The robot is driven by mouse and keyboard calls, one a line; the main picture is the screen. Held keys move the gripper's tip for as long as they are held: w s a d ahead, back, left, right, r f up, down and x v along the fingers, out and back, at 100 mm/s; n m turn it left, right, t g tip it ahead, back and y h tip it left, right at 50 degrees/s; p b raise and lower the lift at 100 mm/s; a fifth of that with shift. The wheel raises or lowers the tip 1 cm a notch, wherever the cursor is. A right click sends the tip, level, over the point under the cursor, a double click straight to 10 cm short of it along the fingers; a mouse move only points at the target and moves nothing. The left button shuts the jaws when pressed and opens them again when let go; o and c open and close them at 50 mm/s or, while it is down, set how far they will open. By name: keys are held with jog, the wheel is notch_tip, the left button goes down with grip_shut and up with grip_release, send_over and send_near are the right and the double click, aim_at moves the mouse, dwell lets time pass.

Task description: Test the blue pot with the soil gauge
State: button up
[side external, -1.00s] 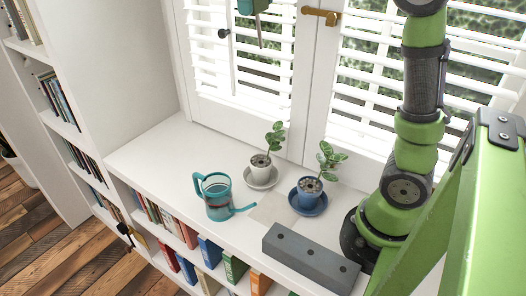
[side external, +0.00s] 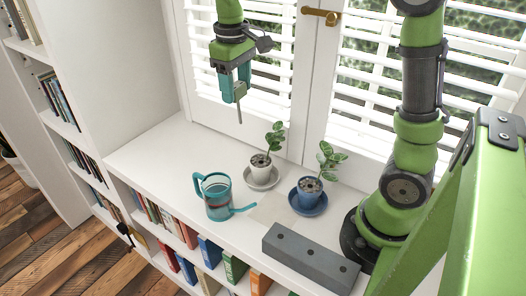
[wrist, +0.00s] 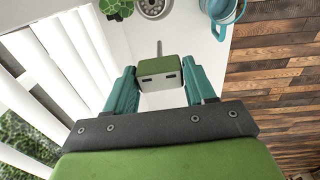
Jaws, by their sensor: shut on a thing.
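The soil gauge is a small green box (wrist: 160,72) with a thin metal probe (side external: 239,114). My gripper (side external: 233,78) is shut on it, between two teal fingers in the wrist view (wrist: 160,90). The probe points down and touches nothing. The gauge hangs above the sill, in front of the shutters, up and left of both plants in the side view. The blue pot (side external: 309,186) holds a leafy plant and dark soil, and stands on a blue saucer (side external: 306,206) at the right of the sill. It is not clearly visible in the wrist view.
A white pot (side external: 260,162) with a similar plant stands on a pale saucer left of the blue pot. A teal watering can (side external: 217,200), also in the wrist view (wrist: 223,12), stands at left. A grey block with holes (side external: 309,259) lies in front. The left sill is clear.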

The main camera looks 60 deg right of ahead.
jog(key=s+f+n, duration=0.2)
jog(key=s+n, duration=0.2)
jog(key=s, duration=0.6)
jog(key=s+d+f+n+y, duration=0.1)
jog(key=s+f+n, duration=0.2)
jog(key=s, duration=0.6)
jog(key=shift+s+d+n, duration=0.25)
jog(key=shift+s+n, duration=0.1)
jog(key=shift+n, duration=0.55)
jog(key=shift+f, duration=0.1)
jog(key=shift+f, duration=1.8)
notch_tip(320, 180, up, 6)
